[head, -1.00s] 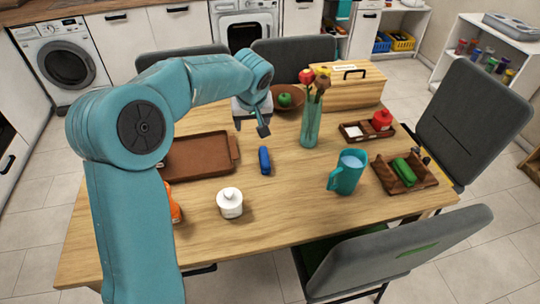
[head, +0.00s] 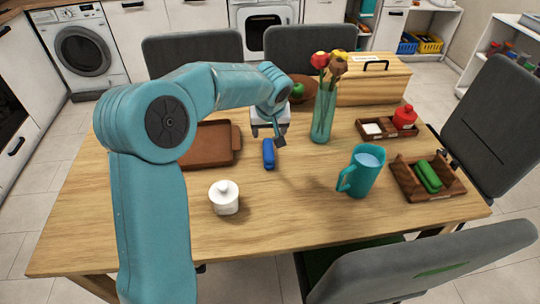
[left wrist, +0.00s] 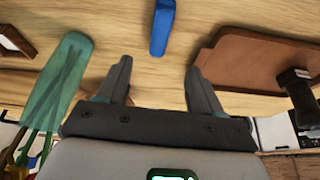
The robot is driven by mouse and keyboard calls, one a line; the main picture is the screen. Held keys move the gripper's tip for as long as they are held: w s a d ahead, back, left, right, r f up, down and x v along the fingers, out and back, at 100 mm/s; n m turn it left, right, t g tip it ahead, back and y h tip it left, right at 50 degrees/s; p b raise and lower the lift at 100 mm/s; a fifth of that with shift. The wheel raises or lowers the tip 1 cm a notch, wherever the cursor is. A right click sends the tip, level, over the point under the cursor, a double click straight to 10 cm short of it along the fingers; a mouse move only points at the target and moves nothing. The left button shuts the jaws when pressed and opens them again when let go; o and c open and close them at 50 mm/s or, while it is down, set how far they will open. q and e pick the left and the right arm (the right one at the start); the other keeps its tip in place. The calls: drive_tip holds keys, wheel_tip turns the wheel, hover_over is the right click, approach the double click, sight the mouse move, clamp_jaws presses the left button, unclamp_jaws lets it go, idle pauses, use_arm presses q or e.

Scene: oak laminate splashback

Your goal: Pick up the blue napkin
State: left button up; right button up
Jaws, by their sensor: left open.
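The blue napkin (head: 268,154) is a small rolled bundle lying on the wooden table, between the brown tray and the glass vase. In the left wrist view the napkin (left wrist: 162,27) is at the top middle, beyond the fingertips and roughly in line with the gap between them. My left gripper (head: 268,138) is just behind the napkin in the head view, above the table. In the wrist view the left gripper (left wrist: 157,70) has its fingers spread with nothing between them. My right gripper is in neither view.
The brown tray (head: 222,157) lies left of the napkin; the flower vase (head: 322,118) stands to its right. Bare tabletop lies in front of the napkin. A grey chair (head: 440,262) stands at the front right.

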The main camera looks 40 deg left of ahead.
sight(268, 148)
use_arm(q)
drive_tip(key=p+x, duration=0.1)
drive_tip(key=x, duration=1.2)
drive_tip(key=shift+w+a+f, duration=0.1)
drive_tip(key=shift+w, duration=0.05)
drive_tip(key=shift+f+b, duration=0.35)
drive_tip(key=shift+b, duration=0.3)
drive_tip(key=c, duration=1)
